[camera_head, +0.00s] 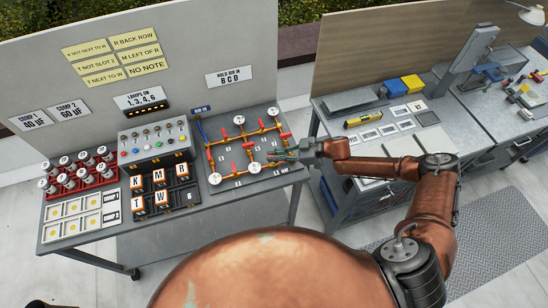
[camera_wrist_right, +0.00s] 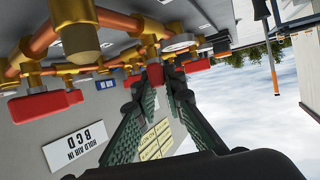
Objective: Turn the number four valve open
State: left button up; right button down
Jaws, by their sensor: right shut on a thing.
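The pipe manifold (camera_head: 237,142) stands at the right of the left bench, with orange pipes, brass fittings, white round gauges and several red valve handles. Its small number labels are too small to read. My right gripper (camera_head: 279,155) reaches in from the right to the manifold's right side. In the right wrist view my right gripper (camera_wrist_right: 163,88) has its dark green fingers closed around a small red valve handle (camera_wrist_right: 154,74), mostly hidden between the tips. Another red handle (camera_wrist_right: 45,105) shows at the left there. My left gripper is not in view.
A lamp panel (camera_head: 155,140) and black lettered blocks (camera_head: 160,190) stand left of the manifold. Red-based capacitors (camera_head: 78,172) are farther left. The back board carries a "HOLD AIR IN B C D" sign (camera_head: 228,78). A second bench (camera_head: 335,115) stands at right; the floor gap between is clear.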

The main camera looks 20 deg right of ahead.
jog(key=shift+w+f+n+g+y+b, duration=0.1)
jog(key=shift+n+g+y+b, duration=0.3)
jog(key=shift+n+g+b, duration=0.6)
jog(key=shift+g, duration=0.3)
jog(key=c, duration=2)
grip_release()
jog(key=v, duration=1.2)
